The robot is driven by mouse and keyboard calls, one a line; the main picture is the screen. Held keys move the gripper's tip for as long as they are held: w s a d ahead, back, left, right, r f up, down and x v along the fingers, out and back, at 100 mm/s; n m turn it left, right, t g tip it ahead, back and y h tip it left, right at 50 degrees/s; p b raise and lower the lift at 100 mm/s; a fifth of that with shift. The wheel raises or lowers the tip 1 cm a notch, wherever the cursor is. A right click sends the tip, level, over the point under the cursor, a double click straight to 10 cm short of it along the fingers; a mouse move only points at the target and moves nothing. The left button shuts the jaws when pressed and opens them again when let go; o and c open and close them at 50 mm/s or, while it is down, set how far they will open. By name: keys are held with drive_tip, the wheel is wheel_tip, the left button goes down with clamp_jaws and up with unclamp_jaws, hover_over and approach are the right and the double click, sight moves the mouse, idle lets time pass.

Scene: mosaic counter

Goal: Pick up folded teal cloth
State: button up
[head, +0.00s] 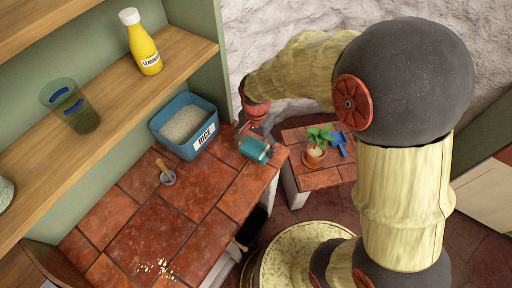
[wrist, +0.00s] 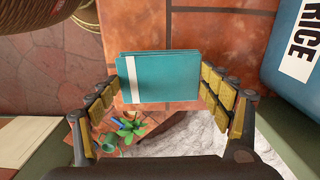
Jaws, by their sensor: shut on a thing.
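The folded teal cloth (head: 254,149) is near the right end of the tiled counter in the head view. In the wrist view the teal cloth (wrist: 165,78) is a flat, layered rectangle with a white stripe near its left side. My gripper (head: 257,140) is at the cloth, reaching over from behind it. In the wrist view my gripper (wrist: 159,88) has its yellow-padded fingers at the cloth's left and right sides, shut on it. I cannot tell whether the cloth's underside touches the counter.
A blue rice bin (head: 186,137) stands left of my gripper. A small metal tool with a wooden handle (head: 165,173) lies on the counter (head: 200,205). A potted plant (head: 315,152) sits on a lower tiled surface to the right. The counter's middle is mostly clear.

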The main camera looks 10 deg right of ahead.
drive_tip(key=s+a+r+p, duration=0.2)
drive_tip(key=s+r, duration=0.7)
drive_tip(key=s, duration=0.4)
drive_tip(key=shift+s+a+r+p, duration=0.25)
drive_tip(key=shift+s+a+p, duration=0.05)
drive_tip(key=shift+a+p, duration=0.05)
drive_tip(key=o, duration=0.5)
drive_tip(key=c, duration=0.4)
drive_tip(key=shift+c, duration=0.4)
drive_tip(key=shift+r, duration=0.1)
